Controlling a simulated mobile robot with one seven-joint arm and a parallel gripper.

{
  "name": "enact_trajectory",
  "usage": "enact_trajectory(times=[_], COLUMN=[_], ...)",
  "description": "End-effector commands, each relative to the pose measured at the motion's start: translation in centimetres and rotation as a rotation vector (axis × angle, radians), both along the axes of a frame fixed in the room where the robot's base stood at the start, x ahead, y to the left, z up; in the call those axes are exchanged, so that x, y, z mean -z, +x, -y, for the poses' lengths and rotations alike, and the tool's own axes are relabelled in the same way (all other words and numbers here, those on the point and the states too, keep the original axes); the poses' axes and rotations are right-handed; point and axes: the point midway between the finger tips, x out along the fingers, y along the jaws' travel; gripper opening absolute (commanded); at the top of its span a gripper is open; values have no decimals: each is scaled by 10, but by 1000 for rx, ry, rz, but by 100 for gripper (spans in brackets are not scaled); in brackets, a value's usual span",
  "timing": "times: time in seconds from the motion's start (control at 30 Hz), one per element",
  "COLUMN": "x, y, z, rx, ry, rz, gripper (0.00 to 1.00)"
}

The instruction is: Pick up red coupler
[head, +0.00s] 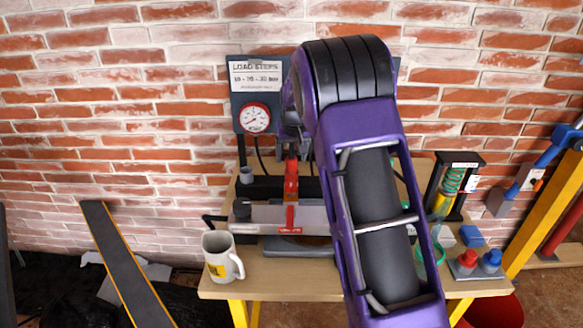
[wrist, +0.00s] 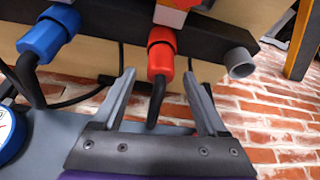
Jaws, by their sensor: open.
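In the wrist view the red coupler (wrist: 161,58) is joined to a dark bar, and a black hose runs from it between my fingers. My gripper (wrist: 159,76) is open, with one grey finger on each side of the hose. The fingertips are close to the coupler's lower end; I cannot tell whether they touch it. A blue coupler (wrist: 46,38) with its own hose is on the same bar to the left. In the head view my purple arm hides my gripper, and I cannot tell the red coupler for certain.
In the head view a wooden bench (head: 270,282) holds a white mug (head: 220,257) and a grey block with red (head: 467,258) and blue (head: 491,260) fittings. A gauge (head: 254,118) is on a panel before the brick wall. A grey pipe end (wrist: 241,62) is right of the red coupler.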

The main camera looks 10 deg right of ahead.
Motion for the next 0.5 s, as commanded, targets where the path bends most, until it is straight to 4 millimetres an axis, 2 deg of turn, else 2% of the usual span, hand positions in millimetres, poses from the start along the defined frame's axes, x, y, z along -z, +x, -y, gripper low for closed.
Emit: enact_trajectory(times=[0.03,0.07,0.4,0.43,0.5], x=[0,0,0,0,0], y=[0,0,0,0,0], z=[0,0,0,0,0], rx=[0,0,0,0,0], ry=[0,0,0,0,0], rz=[0,0,-1,-1,-1], gripper=[70,65,3,0,0])
